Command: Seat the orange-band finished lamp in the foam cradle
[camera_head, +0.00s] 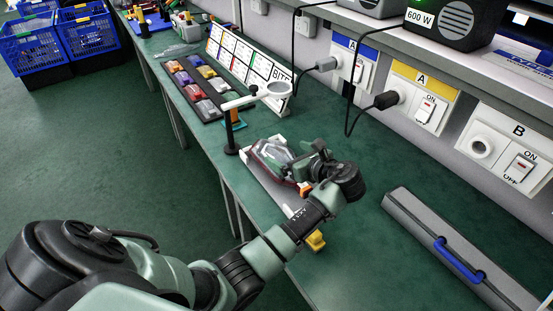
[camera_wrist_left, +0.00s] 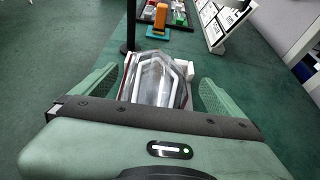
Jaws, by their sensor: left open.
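In the left wrist view the lamp (camera_wrist_left: 160,80) sits between the fingers of the left gripper (camera_wrist_left: 157,84), which is open with one green finger on each side. I cannot tell whether the fingers touch it. No orange band is clear on the lamp. A pale grey flat piece (camera_head: 262,182) lies beside or under the lamp; I cannot tell whether it is the foam cradle. My right gripper is not in view.
A black post with a white ring arm (camera_head: 233,130) stands close behind the lamp. A grey case with a blue handle (camera_head: 420,220) lies right; bench between is clear.

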